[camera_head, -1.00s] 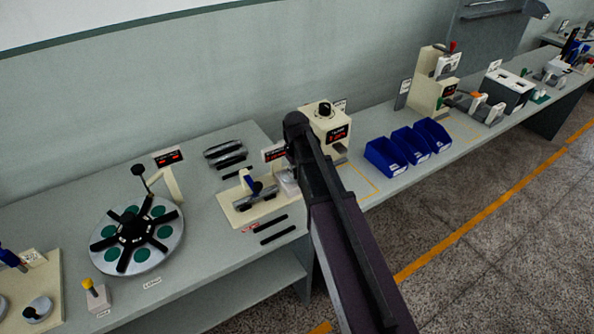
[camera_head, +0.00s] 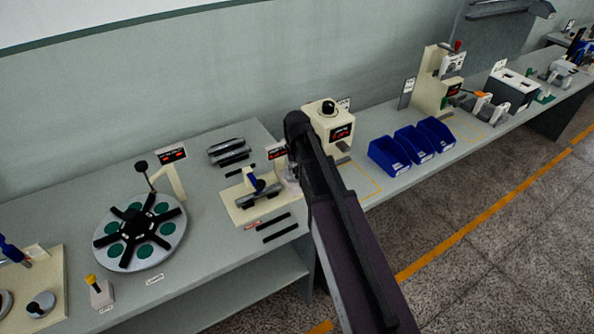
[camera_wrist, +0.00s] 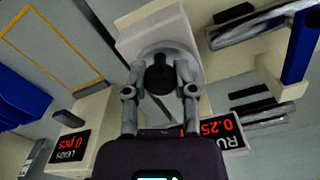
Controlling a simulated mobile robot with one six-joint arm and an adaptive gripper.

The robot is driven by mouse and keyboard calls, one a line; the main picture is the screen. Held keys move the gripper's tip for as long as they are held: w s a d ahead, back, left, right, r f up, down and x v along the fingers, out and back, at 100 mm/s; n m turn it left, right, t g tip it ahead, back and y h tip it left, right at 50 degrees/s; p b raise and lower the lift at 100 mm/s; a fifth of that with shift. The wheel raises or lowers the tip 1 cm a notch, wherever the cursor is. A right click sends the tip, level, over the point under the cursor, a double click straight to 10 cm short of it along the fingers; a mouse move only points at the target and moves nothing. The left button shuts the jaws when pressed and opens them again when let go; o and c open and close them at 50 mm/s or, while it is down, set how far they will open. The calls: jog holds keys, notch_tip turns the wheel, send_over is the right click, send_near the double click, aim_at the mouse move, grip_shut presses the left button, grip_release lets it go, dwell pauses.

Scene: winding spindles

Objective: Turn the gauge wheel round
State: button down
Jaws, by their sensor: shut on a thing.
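In the wrist view the gauge wheel (camera_wrist: 160,53) is a grey round part with a black centre, set on a pale block (camera_wrist: 138,34). My gripper (camera_wrist: 160,68) has one finger on each side of the wheel and is shut on it. A display beside it (camera_wrist: 226,131) shows red digits reading about 0.25, its label partly cut off. In the head view my arm covers most of the gripper and wheel. The clamp fixture (camera_head: 236,208) with a blue lever lies just left of the wheel.
A cream box with a black knob (camera_head: 323,113) stands close behind my arm. Blue bins (camera_head: 388,157) are to its right. A round turntable (camera_head: 172,240) and a yellow-topped switch (camera_head: 101,294) are on the left. Dark bars (camera_head: 277,236) lie on the bench near its front edge.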

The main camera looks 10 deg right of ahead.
jog(key=shift+c, duration=2.1)
grip_release()
jog(key=shift+d+n, duration=0.1)
jog(key=shift+n, duration=0.4)
jog(key=n, duration=0.4)
jog(key=shift+w+d, duration=0.25)
jog(key=shift+d, duration=0.15)
jog(key=n, duration=0.3)
jog(key=shift+w+d, duration=0.25)
jog(key=shift+r+n, duration=0.15)
jog(key=shift+n, duration=0.25)
notch_tip(320, 180, up, 13)
jog(key=p, duration=1.4)
jog(key=shift+r, duration=0.2)
